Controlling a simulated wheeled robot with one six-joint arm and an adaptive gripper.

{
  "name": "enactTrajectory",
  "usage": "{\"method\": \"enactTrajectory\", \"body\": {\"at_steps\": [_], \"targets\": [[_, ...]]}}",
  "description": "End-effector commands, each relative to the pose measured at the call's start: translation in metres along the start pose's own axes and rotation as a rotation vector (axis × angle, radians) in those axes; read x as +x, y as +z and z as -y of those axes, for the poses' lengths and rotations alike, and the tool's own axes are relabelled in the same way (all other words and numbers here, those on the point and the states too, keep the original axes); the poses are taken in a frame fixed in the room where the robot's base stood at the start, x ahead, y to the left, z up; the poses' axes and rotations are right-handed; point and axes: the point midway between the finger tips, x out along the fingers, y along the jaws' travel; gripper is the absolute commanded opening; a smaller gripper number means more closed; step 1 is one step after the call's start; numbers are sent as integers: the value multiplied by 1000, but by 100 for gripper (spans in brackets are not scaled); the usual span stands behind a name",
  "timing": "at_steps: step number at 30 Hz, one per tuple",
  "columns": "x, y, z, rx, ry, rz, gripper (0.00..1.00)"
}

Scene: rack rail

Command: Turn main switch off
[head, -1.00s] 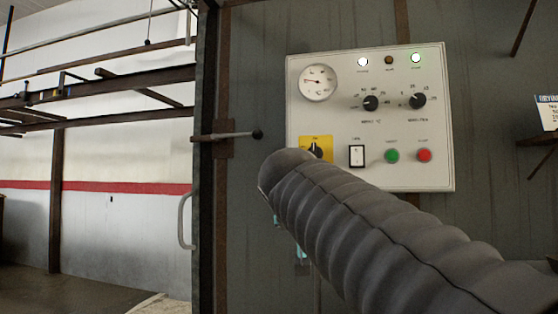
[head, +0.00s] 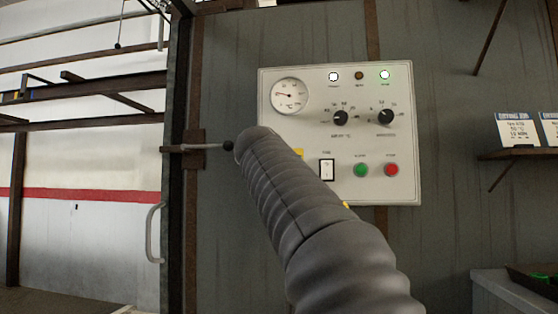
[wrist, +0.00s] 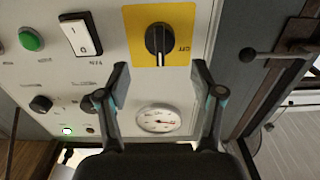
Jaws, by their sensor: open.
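The main switch is a black rotary knob (wrist: 158,40) on a yellow plate (wrist: 183,18), seen in the wrist view, which shows the panel turned over. The knob's white mark runs up and down in that picture, and the OFF label is to its right. My gripper (wrist: 159,68) is open and empty, its fingers spread on either side of the knob's line, seemingly short of it; contact cannot be told. In the head view my arm hides the knob and gripper; only a sliver of the yellow plate (head: 298,152) shows.
The light-grey panel (head: 330,180) also carries a gauge (head: 290,95), two dials, lamps, a white rocker (head: 327,169), a green button (head: 361,170) and a red button (head: 391,170). A ball-ended lever (head: 205,147) sticks out left of the panel, close to my arm.

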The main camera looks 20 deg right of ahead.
Motion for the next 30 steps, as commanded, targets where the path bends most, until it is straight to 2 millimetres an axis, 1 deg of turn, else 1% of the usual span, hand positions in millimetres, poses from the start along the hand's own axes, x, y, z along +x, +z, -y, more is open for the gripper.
{"method": "enactTrajectory", "body": {"at_steps": [1,3,6,10,15,23,26,27,29,30], "targets": [[11,-2,-1,-1,3,3,67],[23,-2,0,-1,2,3,67],[38,-1,-1,-1,2,3,67],[51,-1,0,0,0,2,67],[58,0,0,1,0,1,67],[59,0,0,0,0,1,67],[59,0,0,0,0,1,44],[59,0,0,0,0,1,34],[59,0,0,0,0,1,19],[59,0,0,0,0,1,9]]}}
